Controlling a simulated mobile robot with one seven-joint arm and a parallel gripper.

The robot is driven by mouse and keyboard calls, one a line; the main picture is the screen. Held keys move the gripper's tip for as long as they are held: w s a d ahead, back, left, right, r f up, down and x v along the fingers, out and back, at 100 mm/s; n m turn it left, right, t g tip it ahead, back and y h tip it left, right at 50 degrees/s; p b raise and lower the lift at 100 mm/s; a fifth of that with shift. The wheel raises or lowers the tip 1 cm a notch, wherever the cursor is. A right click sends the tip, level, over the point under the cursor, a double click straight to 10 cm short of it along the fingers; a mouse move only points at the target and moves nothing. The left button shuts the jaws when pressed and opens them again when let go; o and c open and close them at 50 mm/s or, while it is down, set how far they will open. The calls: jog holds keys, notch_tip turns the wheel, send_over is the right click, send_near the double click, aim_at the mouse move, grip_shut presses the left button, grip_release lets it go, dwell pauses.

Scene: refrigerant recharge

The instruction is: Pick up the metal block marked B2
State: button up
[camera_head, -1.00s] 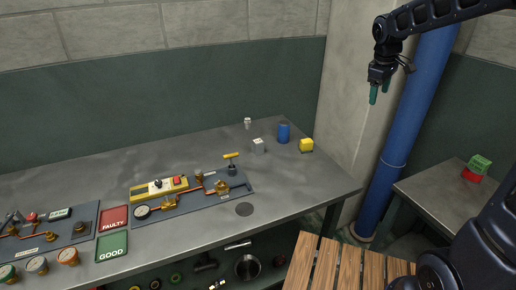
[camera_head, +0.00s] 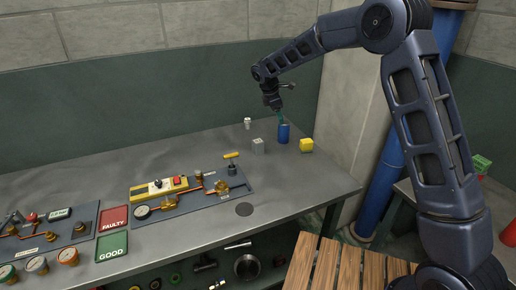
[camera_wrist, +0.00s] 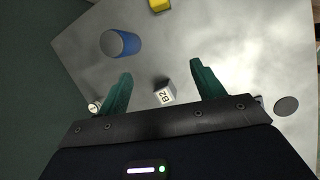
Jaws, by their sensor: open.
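The metal block marked B2 (camera_wrist: 164,93) is a small light grey cube on the table. In the head view the block (camera_head: 258,146) stands left of the blue cylinder. My gripper (camera_head: 273,106) hangs in the air over the back right of the table, appearing just above the blue cylinder in that picture. Its fingers are open with nothing between them.
A blue cylinder (camera_head: 284,133), a yellow block (camera_head: 306,145) and a small white object (camera_head: 247,123) stand near the grey block. A gauge-and-pipe panel (camera_head: 192,192) with a yellow-handled valve lies to the left. Bare table (camera_head: 300,185) lies in front of the block.

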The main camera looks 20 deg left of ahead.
aim_at(259, 146)
jog(key=s+a+f+n, duration=0.4)
jog(key=a+f, duration=0.5)
jog(key=a, duration=0.2)
jog(key=x, duration=1.1)
jog(key=shift+w+d+r, duration=0.15)
jog(key=shift+w, duration=0.1)
jog(key=c, duration=1.4)
jog(key=shift+r, duration=0.1)
grip_shut()
